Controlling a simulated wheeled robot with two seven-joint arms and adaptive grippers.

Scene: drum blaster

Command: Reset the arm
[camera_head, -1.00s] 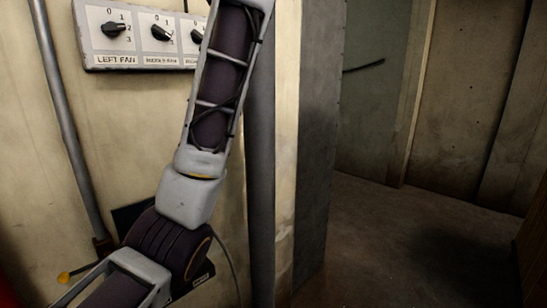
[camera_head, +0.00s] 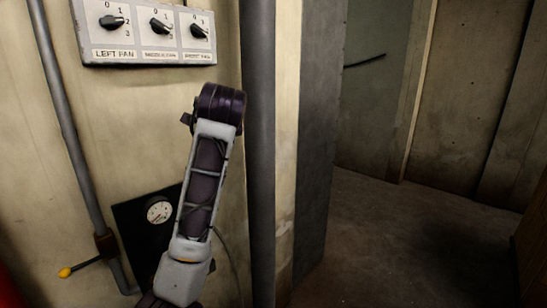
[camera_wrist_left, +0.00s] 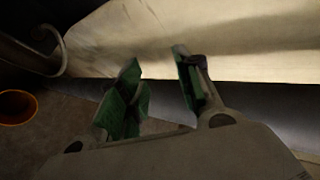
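My left arm (camera_head: 205,180) comes up from the bottom in the head view, in front of the wall, with its dark joint below the fan panel. My left gripper (camera_wrist_left: 156,75) shows only in the left wrist view. Its two green-padded fingers are spread apart with nothing between them, near a pale wall surface. My right arm and gripper are not in view.
A fan switch panel (camera_head: 149,56) with three black knobs is on the wall. A gauge (camera_head: 159,212), a pipe (camera_head: 66,125) and a yellow-tipped lever (camera_head: 66,272) are below. A dark post (camera_head: 260,150) stands right of the arm; the floor (camera_head: 405,240) beyond is open.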

